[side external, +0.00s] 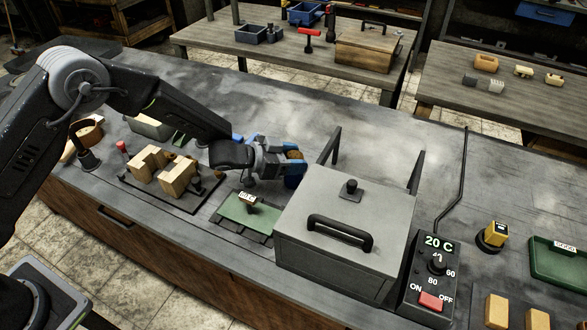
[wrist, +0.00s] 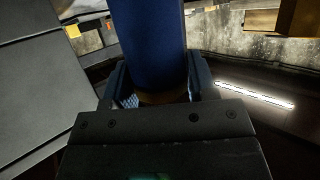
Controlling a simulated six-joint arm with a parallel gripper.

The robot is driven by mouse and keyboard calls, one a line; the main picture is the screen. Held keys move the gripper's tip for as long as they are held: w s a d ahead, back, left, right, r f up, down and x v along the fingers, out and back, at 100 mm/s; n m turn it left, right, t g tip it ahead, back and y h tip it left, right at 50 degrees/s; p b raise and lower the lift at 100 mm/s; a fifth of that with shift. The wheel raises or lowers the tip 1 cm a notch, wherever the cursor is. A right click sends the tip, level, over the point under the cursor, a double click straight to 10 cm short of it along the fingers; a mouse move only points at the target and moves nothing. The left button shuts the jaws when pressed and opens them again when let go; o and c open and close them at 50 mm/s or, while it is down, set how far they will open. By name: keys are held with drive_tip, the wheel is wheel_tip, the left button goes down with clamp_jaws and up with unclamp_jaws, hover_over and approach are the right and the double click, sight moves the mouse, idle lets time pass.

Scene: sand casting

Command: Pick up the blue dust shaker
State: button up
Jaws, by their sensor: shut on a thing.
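The blue dust shaker (side external: 293,179) has a brownish top end and is beside the left edge of the grey lidded box (side external: 343,225) in the side view. My gripper (side external: 284,165) is shut on the shaker, its blue fingers on either side of it. In the wrist view the shaker (wrist: 152,40) is a large dark-blue cylinder between the fingers of my gripper (wrist: 155,85). The shaker's lower part is partly hidden by the box, and I cannot tell whether it touches the table.
The grey box has raised bars behind it, close to the shaker's right. A control panel (side external: 431,275) stands right of it. A green plate (side external: 240,214) and wooden blocks (side external: 163,171) are left of it. The grey tabletop behind my gripper (side external: 300,110) is clear.

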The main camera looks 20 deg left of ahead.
drive_tip(key=shift+c, duration=0.5)
drive_tip(key=shift+r, duration=0.1)
drive_tip(key=shift+r, duration=0.6)
wheel_tip(320, 180, up, 3)
drive_tip(key=shift+f, duration=0.1)
drive_tip(key=s+a+r, duration=0.1)
drive_tip(key=a+r, duration=0.6)
drive_tip(key=a, duration=0.4)
drive_tip(key=shift+s+a, duration=0.25)
drive_tip(key=shift+a, duration=0.05)
